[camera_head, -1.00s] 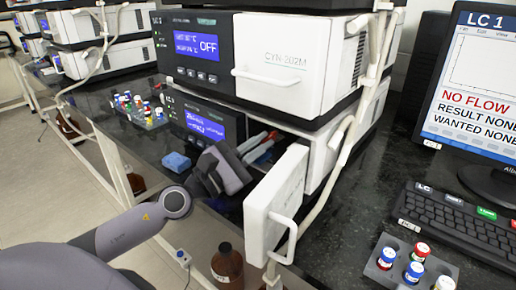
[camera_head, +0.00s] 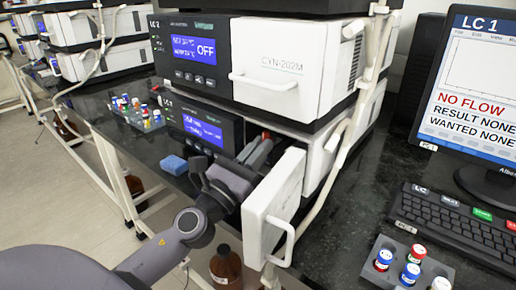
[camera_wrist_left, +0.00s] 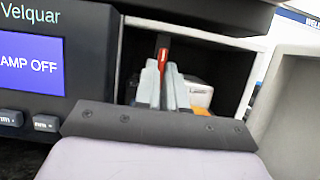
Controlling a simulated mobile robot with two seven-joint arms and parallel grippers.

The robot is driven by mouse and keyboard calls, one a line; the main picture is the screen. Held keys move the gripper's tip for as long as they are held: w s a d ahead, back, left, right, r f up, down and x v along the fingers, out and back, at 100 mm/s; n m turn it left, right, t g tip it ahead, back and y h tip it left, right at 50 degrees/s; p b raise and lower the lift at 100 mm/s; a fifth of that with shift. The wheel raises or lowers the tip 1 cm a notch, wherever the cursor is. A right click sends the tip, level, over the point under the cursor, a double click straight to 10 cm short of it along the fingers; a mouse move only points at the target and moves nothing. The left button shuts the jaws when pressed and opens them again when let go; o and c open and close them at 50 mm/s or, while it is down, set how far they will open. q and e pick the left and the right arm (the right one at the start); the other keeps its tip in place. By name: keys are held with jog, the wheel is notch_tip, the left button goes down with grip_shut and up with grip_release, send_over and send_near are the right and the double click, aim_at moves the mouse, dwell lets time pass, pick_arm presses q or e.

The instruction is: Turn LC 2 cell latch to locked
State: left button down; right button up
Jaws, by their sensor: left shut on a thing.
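The lower instrument (camera_head: 195,115) has its white door (camera_head: 270,215) swung open toward me. In the left wrist view a red latch lever (camera_wrist_left: 163,42) stands upright inside the dark compartment. My left gripper (camera_wrist_left: 163,75) reaches into this compartment, its grey fingers closed around the red lever. In the head view the gripper (camera_head: 262,148) shows at the opening, with a little red near its tips. The lever's lower part is hidden behind the fingers. The instrument's small tag is too small to read surely. My right gripper is not in view.
The upper instrument (camera_head: 285,60), with its white front shut, sits directly above. A blue block (camera_head: 173,165) and a rack of capped vials (camera_head: 137,117) are on the bench at left. A brown bottle (camera_head: 225,265) is below. A white tube (camera_head: 350,130) runs along the right.

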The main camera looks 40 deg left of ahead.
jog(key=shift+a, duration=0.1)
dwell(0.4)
pick_arm(q)
jog(key=c, duration=1.2)
grip_release()
jog(key=b+v, duration=0.3)
jog(key=v, duration=0.3)
jog(key=shift+s+f, duration=0.1)
jog(key=shift+f, duration=0.05)
jog(key=shift+s+f, duration=0.1)
jog(key=shift+s, duration=0.35)
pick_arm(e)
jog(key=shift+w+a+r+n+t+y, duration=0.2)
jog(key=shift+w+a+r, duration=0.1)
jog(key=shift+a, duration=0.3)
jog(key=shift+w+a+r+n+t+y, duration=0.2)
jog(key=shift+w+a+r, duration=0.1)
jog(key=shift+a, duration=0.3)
